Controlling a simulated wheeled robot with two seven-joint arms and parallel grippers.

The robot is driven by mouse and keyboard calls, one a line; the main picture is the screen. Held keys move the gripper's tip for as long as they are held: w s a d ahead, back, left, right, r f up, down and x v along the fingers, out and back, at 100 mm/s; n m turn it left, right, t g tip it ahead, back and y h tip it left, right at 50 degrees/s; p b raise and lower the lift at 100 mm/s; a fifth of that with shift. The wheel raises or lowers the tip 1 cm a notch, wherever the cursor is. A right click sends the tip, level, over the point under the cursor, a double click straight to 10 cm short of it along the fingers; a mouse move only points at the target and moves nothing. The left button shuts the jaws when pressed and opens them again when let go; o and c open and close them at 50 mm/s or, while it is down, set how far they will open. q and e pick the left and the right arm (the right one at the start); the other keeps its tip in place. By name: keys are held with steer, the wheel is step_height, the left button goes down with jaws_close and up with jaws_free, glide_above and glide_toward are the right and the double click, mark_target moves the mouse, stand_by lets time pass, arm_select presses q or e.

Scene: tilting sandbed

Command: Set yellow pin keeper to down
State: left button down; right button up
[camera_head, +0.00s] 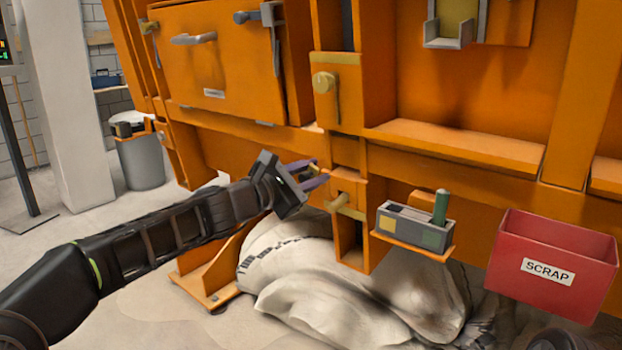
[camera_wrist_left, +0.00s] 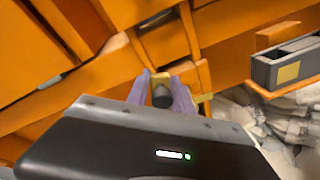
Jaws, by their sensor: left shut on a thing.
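My left gripper (camera_head: 321,171) reaches in from the left, in front of the orange frame. Its purple fingers are shut on a small yellow piece (camera_head: 314,167), which looks like the yellow pin keeper. In the left wrist view the yellow piece (camera_wrist_left: 160,78) shows between the fingertips, with a dark rounded end nearer the camera. The fingers hide much of it, so I cannot tell its exact setting.
A small grey box (camera_head: 412,228) with a green cylinder (camera_head: 440,207) stands on an orange shelf to the right. A red SCRAP bin (camera_head: 550,262) is farther right. Pale sacks (camera_head: 320,275) lie below. An orange door (camera_head: 215,65) is up left.

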mark_target(300, 178)
arm_select(q)
steer(key=shift+a, duration=0.1)
steer(key=c, duration=1.3)
jaws_free()
steer(key=shift+v, duration=3.85)
steer(key=shift+f, duration=0.1)
